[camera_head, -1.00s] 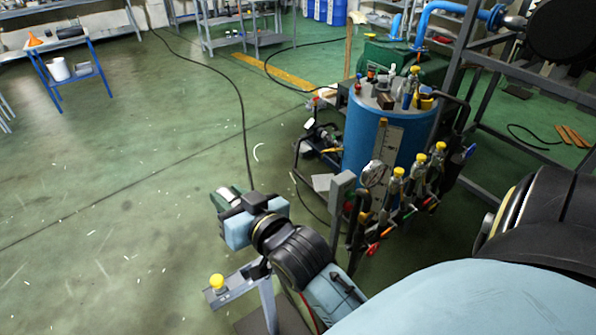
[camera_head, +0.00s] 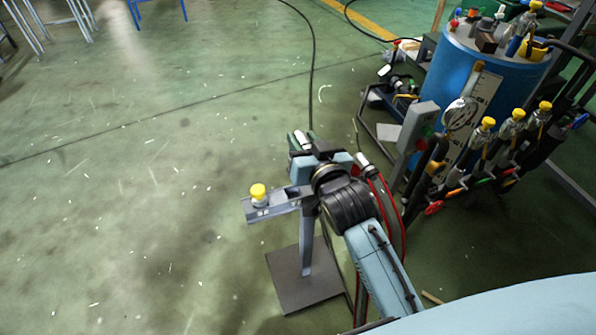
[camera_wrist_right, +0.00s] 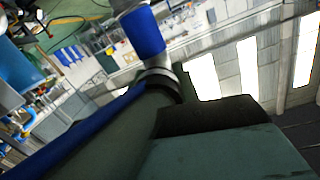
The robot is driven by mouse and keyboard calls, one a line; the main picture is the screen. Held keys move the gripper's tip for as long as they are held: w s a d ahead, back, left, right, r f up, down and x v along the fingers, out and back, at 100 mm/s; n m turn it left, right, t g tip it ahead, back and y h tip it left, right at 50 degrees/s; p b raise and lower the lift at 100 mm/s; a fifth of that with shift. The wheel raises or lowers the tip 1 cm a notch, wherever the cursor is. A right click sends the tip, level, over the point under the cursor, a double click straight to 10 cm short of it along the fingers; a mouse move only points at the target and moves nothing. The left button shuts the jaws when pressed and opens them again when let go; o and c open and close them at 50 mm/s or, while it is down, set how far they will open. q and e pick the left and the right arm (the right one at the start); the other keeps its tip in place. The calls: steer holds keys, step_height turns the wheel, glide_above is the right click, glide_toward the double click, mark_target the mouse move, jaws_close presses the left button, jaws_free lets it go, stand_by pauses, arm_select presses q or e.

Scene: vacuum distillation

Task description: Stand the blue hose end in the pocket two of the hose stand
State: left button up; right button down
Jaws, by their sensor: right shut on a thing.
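My right gripper (camera_head: 303,143) is at the upper end of the right arm in the head view, seen from behind, just beyond the top of the hose stand. In the right wrist view it is shut on a dark hose with a blue stripe. The blue hose end (camera_wrist_right: 143,32) shows there as a blue sleeve with a metal collar. My wrist covers the bar's right part; pocket two cannot be made out. My left gripper is out of view.
The stand's dark base plate (camera_head: 305,290) rests on the green floor. A red hose (camera_head: 385,205) with a metal end passes right of my wrist. A blue tank (camera_head: 450,85), a grey box (camera_head: 415,125) and yellow-topped valves (camera_head: 513,120) stand to the right.

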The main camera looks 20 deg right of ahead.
arm_select(q)
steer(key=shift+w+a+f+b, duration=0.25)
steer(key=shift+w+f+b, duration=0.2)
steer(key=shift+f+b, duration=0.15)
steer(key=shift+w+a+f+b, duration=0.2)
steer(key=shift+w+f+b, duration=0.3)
steer(key=shift+b, duration=0.15)
arm_select(e)
steer(key=f, duration=0.1)
steer(key=w+f, duration=0.1)
steer(key=a+f, duration=0.1)
steer(key=f, duration=0.1)
steer(key=shift+w+f, duration=0.1)
steer(key=shift+w, duration=0.1)
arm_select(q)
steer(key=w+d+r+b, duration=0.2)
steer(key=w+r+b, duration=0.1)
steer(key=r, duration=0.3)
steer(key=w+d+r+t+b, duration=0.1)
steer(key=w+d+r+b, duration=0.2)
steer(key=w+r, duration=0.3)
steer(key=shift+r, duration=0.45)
arm_select(e)
steer(key=shift+f, duration=2.85)
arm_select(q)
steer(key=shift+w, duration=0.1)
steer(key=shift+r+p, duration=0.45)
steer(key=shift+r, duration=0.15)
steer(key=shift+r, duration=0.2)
